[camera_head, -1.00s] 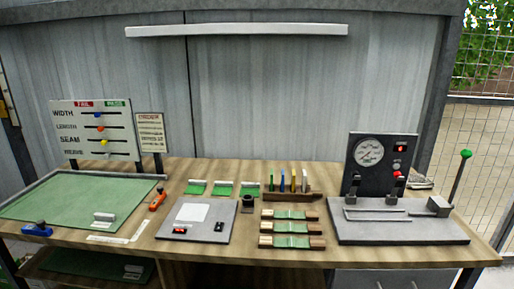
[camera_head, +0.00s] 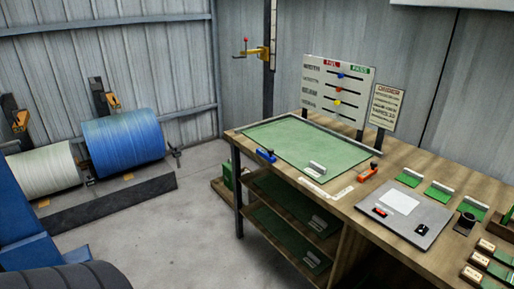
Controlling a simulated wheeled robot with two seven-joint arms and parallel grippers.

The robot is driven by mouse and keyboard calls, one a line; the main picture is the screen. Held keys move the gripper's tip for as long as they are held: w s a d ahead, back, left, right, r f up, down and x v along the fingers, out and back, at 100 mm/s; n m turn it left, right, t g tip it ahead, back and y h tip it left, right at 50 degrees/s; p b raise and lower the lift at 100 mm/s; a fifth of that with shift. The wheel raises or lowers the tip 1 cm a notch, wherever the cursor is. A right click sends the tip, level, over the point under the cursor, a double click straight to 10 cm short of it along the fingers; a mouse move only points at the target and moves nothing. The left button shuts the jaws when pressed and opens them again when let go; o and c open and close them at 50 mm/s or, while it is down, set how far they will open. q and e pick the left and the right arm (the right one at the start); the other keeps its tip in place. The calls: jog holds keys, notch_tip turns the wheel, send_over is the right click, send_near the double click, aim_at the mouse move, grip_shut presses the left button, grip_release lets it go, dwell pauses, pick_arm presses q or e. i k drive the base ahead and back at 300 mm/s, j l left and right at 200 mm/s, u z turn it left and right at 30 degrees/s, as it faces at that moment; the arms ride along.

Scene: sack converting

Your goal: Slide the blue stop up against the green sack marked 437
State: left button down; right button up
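The blue stop (camera_head: 265,155) lies at the left front edge of the workbench, beside a flat green sack (camera_head: 300,142) on the bench top. A pale block (camera_head: 315,168) sits near the sack's front edge. Other green sacks lie on the shelves below, one on the upper shelf (camera_head: 285,195) and one on the lower shelf (camera_head: 275,228). No number 437 is readable on any of them. I cannot tell whether the stop touches the top sack. Neither of my grippers is in view.
An orange-handled tool (camera_head: 369,171) and a grey plate (camera_head: 404,214) are on the bench to the right. A board with coloured sliders (camera_head: 338,92) stands behind. Open concrete floor (camera_head: 180,225) lies between.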

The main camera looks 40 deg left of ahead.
aim_at(268, 155)
jog(key=u, duration=1.2)
